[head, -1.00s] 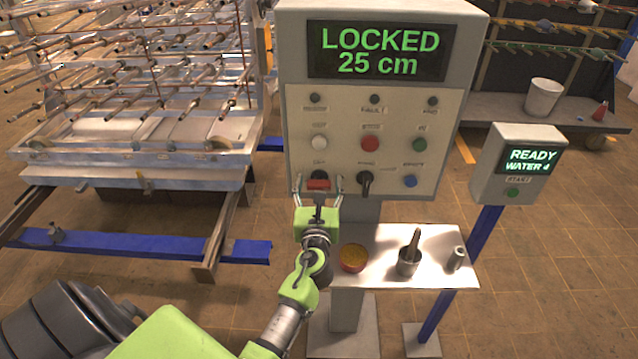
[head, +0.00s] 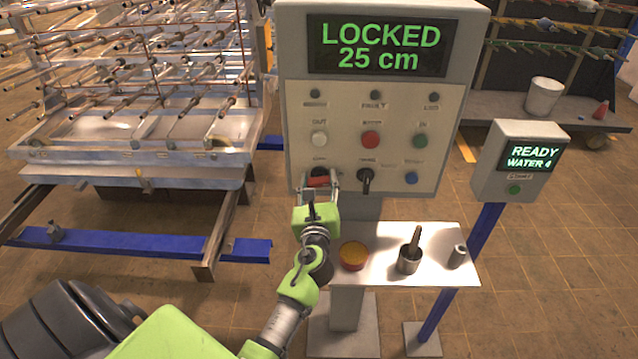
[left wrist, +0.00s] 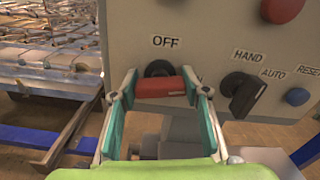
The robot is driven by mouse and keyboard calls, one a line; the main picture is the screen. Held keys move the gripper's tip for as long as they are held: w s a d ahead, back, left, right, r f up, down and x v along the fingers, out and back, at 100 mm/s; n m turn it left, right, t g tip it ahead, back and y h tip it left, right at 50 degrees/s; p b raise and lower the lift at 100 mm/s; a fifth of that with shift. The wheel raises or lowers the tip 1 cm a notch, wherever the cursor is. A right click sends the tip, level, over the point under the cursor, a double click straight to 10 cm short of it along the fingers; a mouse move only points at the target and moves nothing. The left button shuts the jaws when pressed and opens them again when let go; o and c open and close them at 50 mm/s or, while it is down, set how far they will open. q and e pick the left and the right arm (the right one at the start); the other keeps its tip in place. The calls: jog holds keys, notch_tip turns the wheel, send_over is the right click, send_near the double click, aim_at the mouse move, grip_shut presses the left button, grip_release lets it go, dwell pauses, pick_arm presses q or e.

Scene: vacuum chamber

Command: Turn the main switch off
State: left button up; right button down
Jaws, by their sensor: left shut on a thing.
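The main switch is a red handle (head: 318,181) on a dark round base at the lower left of the grey control panel (head: 300,110). In the left wrist view the red handle (left wrist: 160,86) lies nearly level, slightly tilted, under the label OFF (left wrist: 165,41). My left gripper (head: 319,188) is shut on the red handle, with one finger at each end of it. In the left wrist view the fingers of the left gripper (left wrist: 160,92) stand on either side of the handle. My right gripper is not in view.
A black HAND/AUTO selector (head: 366,181) and a blue button (head: 411,178) are right of the switch. The display (head: 378,47) reads LOCKED 25 cm.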

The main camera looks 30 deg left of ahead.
pick_arm(q)
jog(key=n+b, duration=0.2)
jog(key=n, duration=0.2)
jog(key=shift+f+n, duration=0.15)
jog(key=shift+n, duration=0.15)
jog(key=n+b, duration=0.1)
jog(key=n, duration=0.2)
jog(key=shift+a+n, duration=0.1)
jog(key=shift+n, duration=0.3)
jog(key=n+b, duration=0.2)
jog(key=n, duration=0.1)
jog(key=shift+f, duration=0.1)
jog(key=shift+n+b, duration=0.65)
jog(key=shift+n, duration=1.35)
jog(key=o, duration=1.1)
